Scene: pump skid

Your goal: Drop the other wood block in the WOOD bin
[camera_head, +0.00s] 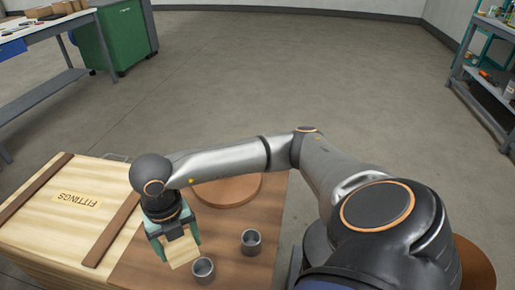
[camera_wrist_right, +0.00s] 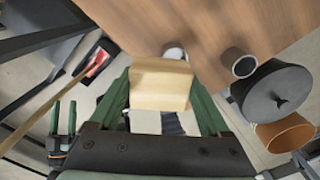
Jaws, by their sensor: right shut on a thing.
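In the head view my right gripper (camera_head: 180,245) is shut on a pale wood block (camera_head: 183,253), above the brown tabletop (camera_head: 150,262). In the right wrist view the wood block (camera_wrist_right: 160,86) sits between the two green fingers of my right gripper (camera_wrist_right: 165,92). What looks like my left gripper (camera_wrist_right: 64,118) shows small at the left of the right wrist view, with its fingers apart and nothing between them. It does not show in the head view. No bin marked WOOD can be made out in either view.
Two grey cups, one nearer (camera_head: 203,270) and one farther (camera_head: 251,242), stand beside the held block. A round wooden disc (camera_head: 235,192) lies behind the arm. A green cabinet (camera_head: 118,38) and shelves (camera_head: 485,75) stand farther back, with open floor between.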

